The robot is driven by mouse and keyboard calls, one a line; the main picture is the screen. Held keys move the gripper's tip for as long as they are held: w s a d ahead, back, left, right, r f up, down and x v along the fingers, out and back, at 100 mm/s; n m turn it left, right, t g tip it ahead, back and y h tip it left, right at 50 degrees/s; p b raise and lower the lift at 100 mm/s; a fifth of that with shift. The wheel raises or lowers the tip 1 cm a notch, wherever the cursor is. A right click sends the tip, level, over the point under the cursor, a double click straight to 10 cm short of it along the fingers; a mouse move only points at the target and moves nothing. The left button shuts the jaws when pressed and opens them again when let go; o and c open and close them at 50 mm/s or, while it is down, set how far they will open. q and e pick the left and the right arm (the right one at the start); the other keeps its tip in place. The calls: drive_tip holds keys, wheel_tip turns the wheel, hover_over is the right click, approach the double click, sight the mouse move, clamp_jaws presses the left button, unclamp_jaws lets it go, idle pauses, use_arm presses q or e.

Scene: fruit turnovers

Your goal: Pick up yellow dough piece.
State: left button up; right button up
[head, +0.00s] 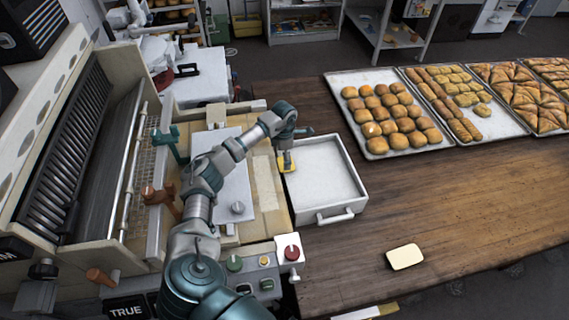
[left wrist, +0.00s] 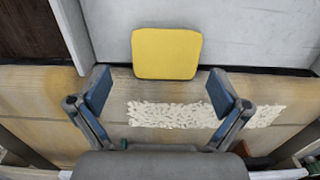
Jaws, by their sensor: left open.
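The yellow dough piece (left wrist: 166,53) is a flat, rounded square. In the left wrist view it lies just beyond my open left gripper (left wrist: 159,91), centred between the two blue fingertips, with no finger touching it. It overlaps the line between the wooden board and the white tray; I cannot tell what it rests on. My right gripper is out of view.
The white tray (head: 329,215) with a front handle stands right of the machine's board (head: 268,190). A pale cream block (head: 405,257) lies on the wooden table (head: 440,210). Trays of baked pastries (head: 390,120) line the back. White flakes (left wrist: 190,114) lie under my fingers. The table's middle is clear.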

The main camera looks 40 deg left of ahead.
use_arm(q)
wheel_tip(320, 180, down, 2)
drive_tip(key=shift+d+f, duration=0.15)
drive_tip(key=shift+w+d+f, duration=0.1)
drive_tip(key=shift+d+f, duration=0.05)
drive_tip(key=shift+d, duration=0.3)
drive_tip(key=c, duration=1.3)
drive_tip(key=shift+o, duration=0.2)
drive_tip(key=shift+a, duration=0.15)
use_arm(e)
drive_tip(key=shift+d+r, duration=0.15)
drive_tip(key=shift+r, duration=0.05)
